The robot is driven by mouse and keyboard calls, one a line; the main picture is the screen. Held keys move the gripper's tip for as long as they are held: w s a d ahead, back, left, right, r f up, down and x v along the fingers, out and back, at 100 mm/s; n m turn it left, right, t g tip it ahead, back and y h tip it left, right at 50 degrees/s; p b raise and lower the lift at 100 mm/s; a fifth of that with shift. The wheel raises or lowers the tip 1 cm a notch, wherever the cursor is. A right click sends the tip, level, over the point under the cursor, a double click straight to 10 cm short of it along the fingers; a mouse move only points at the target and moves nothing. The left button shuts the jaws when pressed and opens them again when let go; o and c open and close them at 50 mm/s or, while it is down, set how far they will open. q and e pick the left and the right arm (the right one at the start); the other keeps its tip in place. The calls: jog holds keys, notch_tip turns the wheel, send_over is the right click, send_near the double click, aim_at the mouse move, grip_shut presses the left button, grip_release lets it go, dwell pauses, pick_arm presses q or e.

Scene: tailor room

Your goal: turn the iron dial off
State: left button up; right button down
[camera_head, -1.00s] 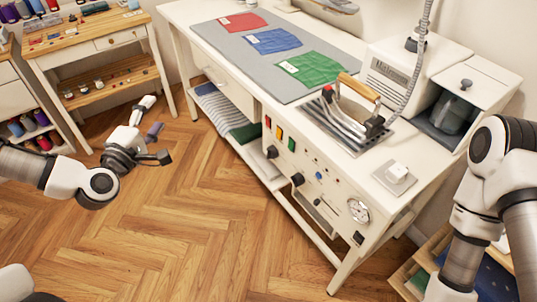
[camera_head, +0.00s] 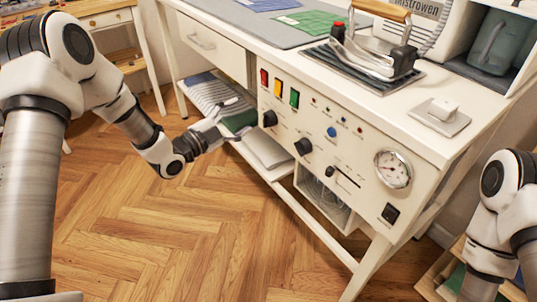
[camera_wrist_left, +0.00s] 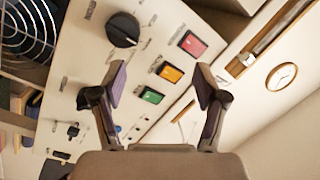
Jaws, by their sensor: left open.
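The ironing station's cream control panel (camera_head: 370,208) has two black dials, a left dial (camera_head: 270,118) below the switches and a second dial (camera_head: 303,146) to its right. I cannot tell from labels which is the iron's. The iron (camera_head: 375,55) with a wooden handle sits on its rest above the panel. My left gripper (camera_head: 232,114) is open and empty, left of the panel and apart from it. In the left wrist view, one black dial (camera_wrist_left: 123,29) shows above the gap between my open fingers (camera_wrist_left: 160,82). My right gripper is out of view; only its arm shows.
Red (camera_head: 264,77), yellow (camera_head: 278,87) and green (camera_head: 294,97) switches sit near the left dial. A pressure gauge (camera_head: 393,168) and rocker switch (camera_head: 390,213) are at right. Below are a shelf with folded cloth (camera_head: 212,92) and table legs. The floor (camera_head: 170,230) in front is clear.

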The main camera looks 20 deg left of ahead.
pick_arm(q)
send_near(264, 122)
jog(key=x, duration=0.3)
jog(key=shift+g, duration=0.3)
jog(key=b+x, duration=0.2)
jog(key=x, duration=0.4)
jog(key=shift+w+d, duration=0.25)
jog(key=shift+w, duration=0.2)
jog(key=shift+r, duration=0.1)
jog(key=c, duration=1.2)
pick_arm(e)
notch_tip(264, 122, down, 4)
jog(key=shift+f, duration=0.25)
